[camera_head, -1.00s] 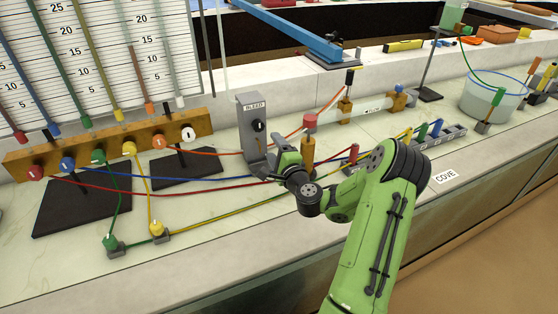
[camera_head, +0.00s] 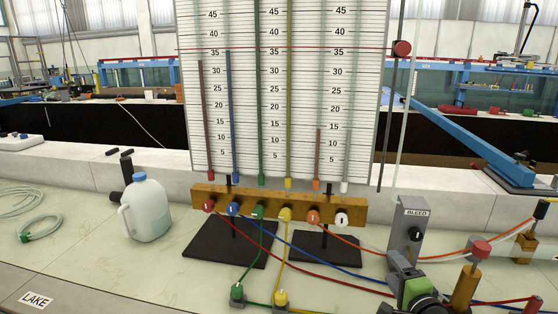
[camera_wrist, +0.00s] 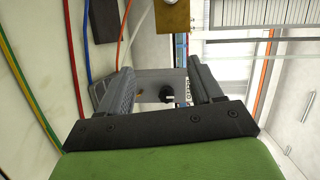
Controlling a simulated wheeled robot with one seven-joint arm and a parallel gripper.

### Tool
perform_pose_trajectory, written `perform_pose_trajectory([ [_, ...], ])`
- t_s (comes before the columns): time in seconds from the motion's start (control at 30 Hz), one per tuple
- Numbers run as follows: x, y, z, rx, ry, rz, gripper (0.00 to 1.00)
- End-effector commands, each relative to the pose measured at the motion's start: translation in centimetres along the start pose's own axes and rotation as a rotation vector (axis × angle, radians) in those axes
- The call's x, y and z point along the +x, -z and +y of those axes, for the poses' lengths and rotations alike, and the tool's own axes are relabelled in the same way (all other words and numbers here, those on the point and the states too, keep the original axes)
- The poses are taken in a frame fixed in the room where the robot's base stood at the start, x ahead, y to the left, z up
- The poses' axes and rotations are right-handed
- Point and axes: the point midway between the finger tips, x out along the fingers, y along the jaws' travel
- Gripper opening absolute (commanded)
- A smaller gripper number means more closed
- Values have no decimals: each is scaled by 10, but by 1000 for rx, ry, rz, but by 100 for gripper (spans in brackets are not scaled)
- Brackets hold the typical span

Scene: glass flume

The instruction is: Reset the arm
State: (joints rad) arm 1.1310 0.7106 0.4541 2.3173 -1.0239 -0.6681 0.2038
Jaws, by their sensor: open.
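My gripper (camera_wrist: 162,82) is open, its two dark fingers reaching forward in the wrist view with nothing held between them. The grey BLEED stand (camera_head: 407,232) with its black knob shows beyond and between the fingers in the wrist view, where its knob (camera_wrist: 167,95) is visible. In the head view my green arm end (camera_head: 415,290) is at the bottom right, just in front of the stand's lower part. Whether the fingers touch the stand cannot be told.
A wooden manifold (camera_head: 275,204) with coloured knobs and tubes stands below the scale board (camera_head: 275,100). A red-capped post (camera_head: 466,285) is close right of my arm. Coloured hoses cross the bench nearby.

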Motion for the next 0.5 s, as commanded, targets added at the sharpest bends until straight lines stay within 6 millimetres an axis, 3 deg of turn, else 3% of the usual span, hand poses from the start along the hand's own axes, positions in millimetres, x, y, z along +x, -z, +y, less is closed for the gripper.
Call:
perform_pose_trajectory([
  [0.03,3,-40,-10,-138,-42,-119,65],
  [0.1,-3,-88,-11,-328,-119,-274,65],
  [0.2,-24,-139,-10,-582,-230,-452,65],
  [0.33,-67,-177,-10,-877,-373,-615,65],
  [0.5,-137,-191,-21,-1169,-547,-713,65],
])
